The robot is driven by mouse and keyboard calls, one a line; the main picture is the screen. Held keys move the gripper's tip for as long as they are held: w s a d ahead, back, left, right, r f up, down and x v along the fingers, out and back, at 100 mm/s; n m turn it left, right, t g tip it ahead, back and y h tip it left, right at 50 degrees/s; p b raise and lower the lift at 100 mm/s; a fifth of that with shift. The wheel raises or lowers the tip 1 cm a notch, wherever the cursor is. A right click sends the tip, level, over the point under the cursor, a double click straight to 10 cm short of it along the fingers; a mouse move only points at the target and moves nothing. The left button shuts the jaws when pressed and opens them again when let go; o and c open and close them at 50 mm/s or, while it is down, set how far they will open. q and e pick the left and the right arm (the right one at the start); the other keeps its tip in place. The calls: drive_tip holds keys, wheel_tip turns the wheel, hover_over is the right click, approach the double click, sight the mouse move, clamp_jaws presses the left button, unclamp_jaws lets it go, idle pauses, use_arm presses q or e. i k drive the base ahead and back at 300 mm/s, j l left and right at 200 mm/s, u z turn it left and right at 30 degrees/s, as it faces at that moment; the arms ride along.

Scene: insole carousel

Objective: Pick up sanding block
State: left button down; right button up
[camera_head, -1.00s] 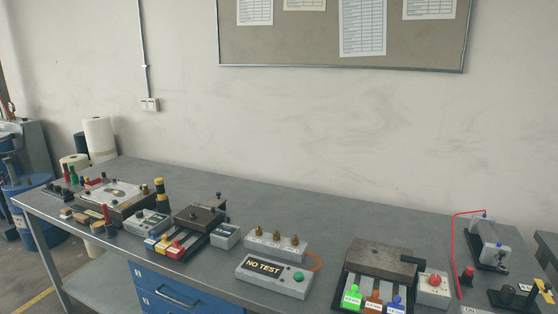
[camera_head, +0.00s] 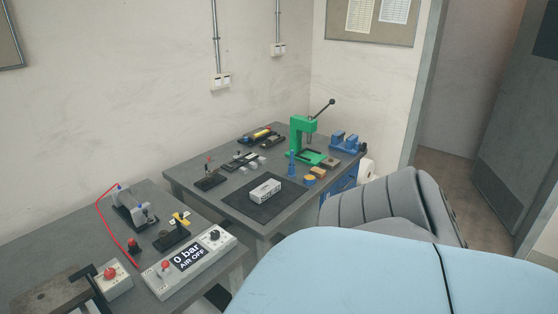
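A small brown block (camera_head: 318,171) lies on the far bench, to the right of the black mat and in front of the green press. It may be the sanding block, but it is too small to be sure. A tan piece (camera_head: 331,162) lies just behind it. A light grey block with dark lettering (camera_head: 264,190) sits on the black mat (camera_head: 243,205); I cannot read the lettering. Neither of my grippers shows in the head view.
The green lever press (camera_head: 301,135) and blue vise (camera_head: 347,142) stand at the back of the far bench (camera_head: 190,174). A blue cone and a yellow-topped tin stand near the brown block. The near bench holds an air panel (camera_head: 190,262). Large pale-blue and grey shapes cover the lower right.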

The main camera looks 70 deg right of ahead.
sight(320, 173)
drive_tip(key=z, duration=2.6)
drive_tip(key=u, duration=0.35)
drive_tip(key=i+l+u, duration=0.2)
drive_tip(key=u, duration=0.15)
drive_tip(key=i+l+u, duration=0.15)
drive_tip(key=u, duration=0.2)
drive_tip(key=i+l+u, duration=0.1)
drive_tip(key=l+u, duration=0.2)
drive_tip(key=i+l+u, duration=0.1)
drive_tip(key=l, duration=0.25)
drive_tip(key=i+l+u, duration=0.15)
drive_tip(key=l, duration=0.2)
drive_tip(key=l+u, duration=0.1)
drive_tip(key=l, duration=0.25)
